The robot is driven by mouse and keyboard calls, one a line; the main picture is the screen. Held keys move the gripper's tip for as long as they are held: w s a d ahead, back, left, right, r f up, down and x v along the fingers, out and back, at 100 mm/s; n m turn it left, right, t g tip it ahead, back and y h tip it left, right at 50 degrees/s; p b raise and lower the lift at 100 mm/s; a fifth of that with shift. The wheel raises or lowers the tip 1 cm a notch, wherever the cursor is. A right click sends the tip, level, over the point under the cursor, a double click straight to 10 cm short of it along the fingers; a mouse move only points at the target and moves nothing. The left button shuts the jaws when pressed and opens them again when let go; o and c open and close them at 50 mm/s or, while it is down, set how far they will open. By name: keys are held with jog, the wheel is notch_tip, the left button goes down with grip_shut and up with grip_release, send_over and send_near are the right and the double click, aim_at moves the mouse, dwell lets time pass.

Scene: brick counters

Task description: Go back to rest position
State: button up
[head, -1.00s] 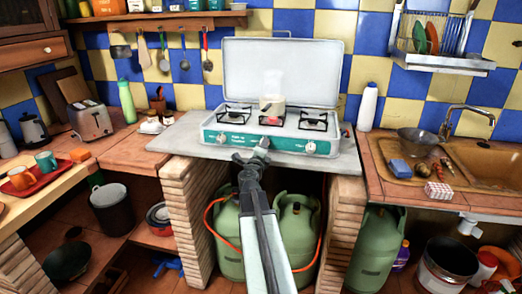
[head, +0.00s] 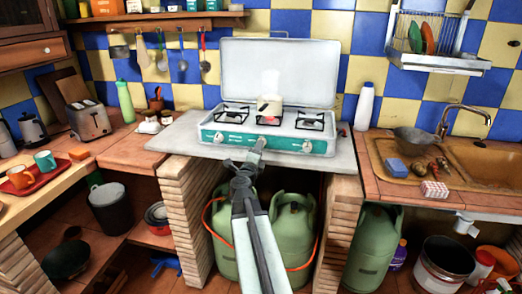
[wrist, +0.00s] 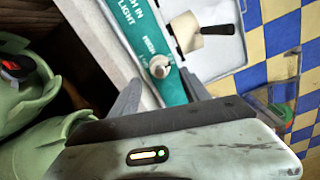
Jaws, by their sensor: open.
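My gripper (head: 243,153) is open and empty in front of the stove, with its two grey fingers spread in the wrist view (wrist: 160,90). The teal-fronted camping stove (head: 236,136) stands on the grey slab with its white lid raised. A silver knob (wrist: 161,67) on the teal front shows beyond and between the fingers, and I see no finger closed on it.
Green gas bottles (head: 292,232) with an orange hose stand under the slab between brick pillars (head: 341,222). A white bottle (head: 364,107) stands right of the stove. A sink (head: 484,160) is at the right, a toaster (head: 88,119) at the left.

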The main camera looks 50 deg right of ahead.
jog(key=v, duration=0.3)
jog(key=shift+s+a, duration=0.1)
jog(key=shift+s, duration=0.05)
